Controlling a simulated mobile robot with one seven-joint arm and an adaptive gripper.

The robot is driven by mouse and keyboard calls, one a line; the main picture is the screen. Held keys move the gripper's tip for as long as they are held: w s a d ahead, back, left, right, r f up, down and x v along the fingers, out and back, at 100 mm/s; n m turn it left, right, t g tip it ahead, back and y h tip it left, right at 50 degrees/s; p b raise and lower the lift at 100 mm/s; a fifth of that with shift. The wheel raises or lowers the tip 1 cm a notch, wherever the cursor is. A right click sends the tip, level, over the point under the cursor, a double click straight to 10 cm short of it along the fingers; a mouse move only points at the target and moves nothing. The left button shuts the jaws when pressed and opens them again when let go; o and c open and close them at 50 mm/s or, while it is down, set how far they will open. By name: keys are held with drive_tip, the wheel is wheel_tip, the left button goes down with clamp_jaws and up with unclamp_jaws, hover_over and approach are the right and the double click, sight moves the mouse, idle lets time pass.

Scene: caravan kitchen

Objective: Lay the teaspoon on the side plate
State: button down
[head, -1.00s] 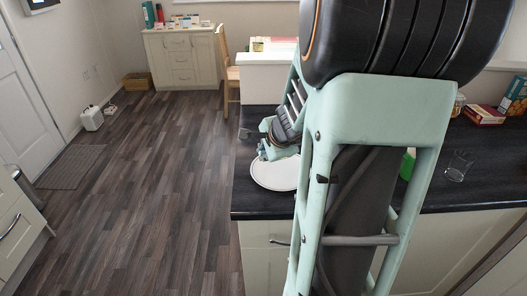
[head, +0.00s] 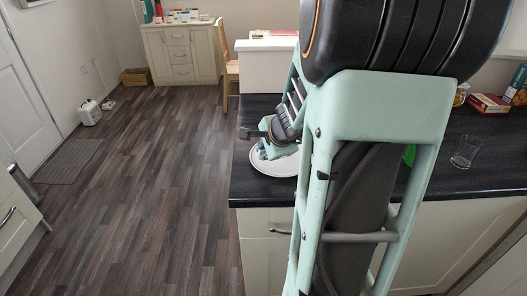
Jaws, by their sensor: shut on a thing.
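The side plate (head: 263,166) is a round white plate on the dark worktop, near its left end. Its right part is hidden behind my arm. My gripper (head: 265,152) is low over the plate's far side, pointing down, and hides part of the plate. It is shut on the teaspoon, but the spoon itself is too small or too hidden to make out. I cannot tell whether the spoon touches the plate.
The dark worktop (head: 258,193) runs to the right behind my arm. On it stand a clear glass (head: 466,152), a red box (head: 490,103) and a jar (head: 461,94). A low white partition (head: 265,72) rises behind the plate.

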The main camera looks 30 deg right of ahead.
drive_tip(key=c, duration=2)
unclamp_jaws()
drive_tip(key=shift+o, duration=0.2)
drive_tip(key=shift+r, duration=0.15)
wheel_tip(320, 180, up, 10)
drive_tip(key=shift+f, duration=0.1)
